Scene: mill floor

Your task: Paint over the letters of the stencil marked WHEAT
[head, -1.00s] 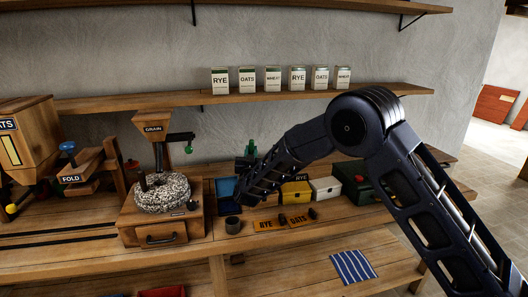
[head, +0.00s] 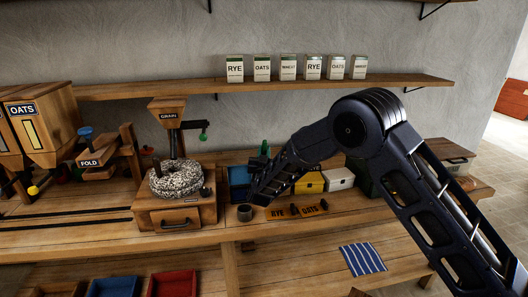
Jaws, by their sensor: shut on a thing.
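Two orange stencil plates lie side by side on the workbench, marked RYE (head: 278,213) and OATS (head: 311,210), with small dark pieces on or beside them. I cannot make out a stencil marked WHEAT. A dark grey cup (head: 245,212) stands on the bench left of the plates. My gripper (head: 260,196) is low over the bench, just right of the cup and in front of a blue tray (head: 238,176). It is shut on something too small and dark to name. My arm hides part of the bench behind.
A grain mill with a round stone (head: 176,181) stands left of the cup. Yellow (head: 310,182) and white (head: 340,179) boxes are behind the plates. A striped cloth (head: 362,259) lies lower right. Labelled packets (head: 289,67) line the shelf above.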

